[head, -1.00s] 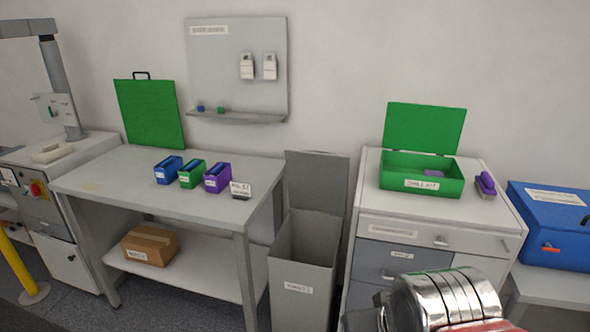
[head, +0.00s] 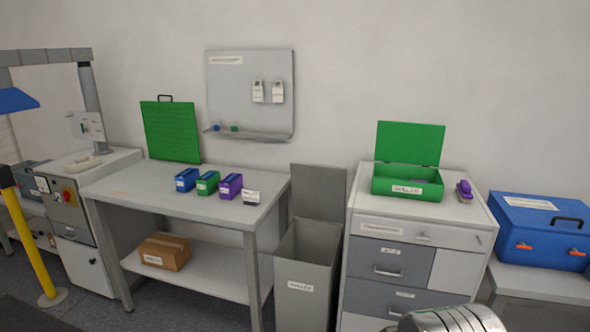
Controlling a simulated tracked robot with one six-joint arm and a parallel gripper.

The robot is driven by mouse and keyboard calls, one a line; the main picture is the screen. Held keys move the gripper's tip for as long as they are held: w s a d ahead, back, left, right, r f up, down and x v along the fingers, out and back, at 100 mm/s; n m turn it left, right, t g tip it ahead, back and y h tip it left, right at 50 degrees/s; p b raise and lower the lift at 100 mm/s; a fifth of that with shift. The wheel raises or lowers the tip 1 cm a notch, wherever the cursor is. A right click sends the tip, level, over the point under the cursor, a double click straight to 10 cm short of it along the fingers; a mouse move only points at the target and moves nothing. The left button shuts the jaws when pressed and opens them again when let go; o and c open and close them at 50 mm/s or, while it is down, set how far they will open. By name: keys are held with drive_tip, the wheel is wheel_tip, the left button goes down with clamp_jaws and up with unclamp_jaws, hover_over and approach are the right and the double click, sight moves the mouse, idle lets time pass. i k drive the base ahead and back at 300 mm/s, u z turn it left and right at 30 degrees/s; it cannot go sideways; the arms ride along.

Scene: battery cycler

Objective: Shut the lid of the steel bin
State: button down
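The steel bin (head: 305,292) is a tall grey open-topped box with a small white label on its front. It stands on the floor between the workbench and the drawer cabinet. Its lid (head: 318,192) is raised and stands upright at the back, so the bin is open and its dark inside shows. A shiny metal part of my arm shows at the bottom edge, right of the bin and in front of the cabinet. My gripper is not in view.
The workbench (head: 200,205) stands close left of the bin, with several small coloured boxes on top. The drawer cabinet (head: 445,229) stands close right, with an open green box (head: 408,184) on it. A yellow post (head: 30,245) stands at far left. A blue case (head: 540,232) is at far right.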

sight(319, 191)
drive_tip(key=u, duration=0.4)
drive_tip(key=i, duration=0.75)
drive_tip(key=u, duration=1)
drive_tip(key=i, duration=1.6)
drive_tip(key=z, duration=0.2)
drive_tip(key=i, duration=1.25)
drive_tip(key=z, duration=0.55)
